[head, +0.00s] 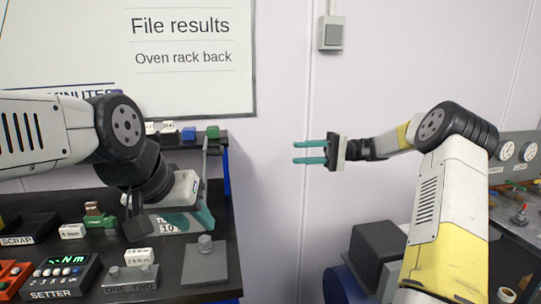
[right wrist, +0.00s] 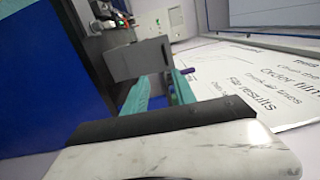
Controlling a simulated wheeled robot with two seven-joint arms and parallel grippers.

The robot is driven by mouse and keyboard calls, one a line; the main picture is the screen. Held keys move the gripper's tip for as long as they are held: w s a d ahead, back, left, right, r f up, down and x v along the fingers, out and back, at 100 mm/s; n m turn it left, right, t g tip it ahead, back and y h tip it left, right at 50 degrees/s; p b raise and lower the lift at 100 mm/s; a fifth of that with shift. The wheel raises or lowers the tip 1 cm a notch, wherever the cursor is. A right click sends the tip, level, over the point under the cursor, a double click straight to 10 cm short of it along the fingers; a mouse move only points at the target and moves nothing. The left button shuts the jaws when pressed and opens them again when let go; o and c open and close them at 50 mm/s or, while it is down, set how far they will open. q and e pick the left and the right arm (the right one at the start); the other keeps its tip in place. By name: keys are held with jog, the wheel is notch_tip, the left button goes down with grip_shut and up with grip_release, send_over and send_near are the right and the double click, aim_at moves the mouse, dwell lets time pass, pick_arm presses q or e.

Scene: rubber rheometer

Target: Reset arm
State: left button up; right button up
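My left gripper (head: 195,218), with teal fingers, hangs low over the black bench on the left, near a white card with printed figures and a grey plate with a knob (head: 205,262). Its fingers are seen at an angle, partly overlapping, so their gap is unclear. My right gripper (head: 297,152) is held up in front of the bare wall, pointing left, with its two teal fingers parallel and apart. Nothing shows between them. In the right wrist view the fingers (right wrist: 163,92) are also apart, with a grey panel (right wrist: 140,60) behind them.
The black bench (head: 185,262) carries a setter box (head: 62,275), a scrap tray (head: 28,228), small blocks and a rear shelf (head: 215,142). A second bench with gauges (head: 516,151) is at the right.

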jog(key=s+a+m+t+h, duration=0.1)
jog(key=s+a+h, duration=0.25)
jog(key=s, duration=0.25)
jog(key=s+a+t+h, duration=0.1)
jog(key=s+a+h, duration=0.1)
jog(key=s+h, duration=0.4)
jog(key=s+d+f+t+h, duration=0.1)
jog(key=s+d+t+h, duration=0.2)
jog(key=s, duration=0.5)
jog(key=s+d+f+t+h, duration=0.1)
jog(key=s+d+t+h, duration=0.2)
jog(key=s+d+t, duration=0.2)
jog(key=s+d, duration=0.2)
jog(key=s, duration=0.2)
jog(key=shift+s+f, duration=0.15)
jog(key=shift+s, duration=0.05)
